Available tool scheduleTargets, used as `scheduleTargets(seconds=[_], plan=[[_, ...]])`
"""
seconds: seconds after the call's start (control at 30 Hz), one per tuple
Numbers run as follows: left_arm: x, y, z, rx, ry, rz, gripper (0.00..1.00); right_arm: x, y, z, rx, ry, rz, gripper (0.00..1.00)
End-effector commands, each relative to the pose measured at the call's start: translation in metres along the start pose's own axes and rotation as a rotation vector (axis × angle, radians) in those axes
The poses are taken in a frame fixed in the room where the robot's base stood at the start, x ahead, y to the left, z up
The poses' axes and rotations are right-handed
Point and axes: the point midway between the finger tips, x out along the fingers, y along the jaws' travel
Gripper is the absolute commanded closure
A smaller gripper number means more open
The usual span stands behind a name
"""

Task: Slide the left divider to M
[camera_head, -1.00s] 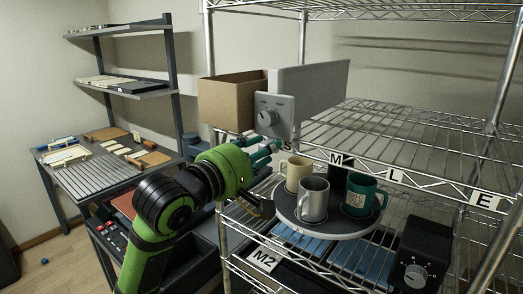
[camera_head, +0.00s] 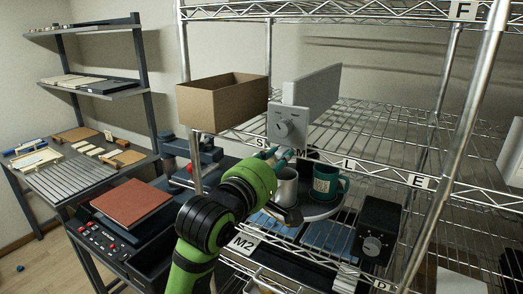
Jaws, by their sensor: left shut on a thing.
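My right gripper is not in view.
An open cardboard box (camera_head: 215,105) stands left of the divider. The wire shelf right of the divider is clear.

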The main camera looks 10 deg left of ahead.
Motion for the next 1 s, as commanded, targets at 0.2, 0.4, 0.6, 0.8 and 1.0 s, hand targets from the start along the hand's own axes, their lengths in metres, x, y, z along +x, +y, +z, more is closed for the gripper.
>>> scheduleTargets(seconds=[0.2,0.4,0.6,0.8,1.0], plan=[[-0.001,0.006,0.001,0.001,0.002,0.018,1.0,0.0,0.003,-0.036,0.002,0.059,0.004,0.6],[-0.001,0.006,0.001,0.001,0.001,0.017,0.49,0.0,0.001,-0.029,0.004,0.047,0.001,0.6],[0.0,0.004,0.001,0.0,0.001,0.011,0.49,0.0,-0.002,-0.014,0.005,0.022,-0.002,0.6],[-0.009,0.003,0.001,0.0,0.0,0.01,0.49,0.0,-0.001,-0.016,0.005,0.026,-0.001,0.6],[-0.041,0.003,0.001,-0.002,0.0,0.012,0.49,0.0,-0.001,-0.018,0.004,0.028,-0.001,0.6]])
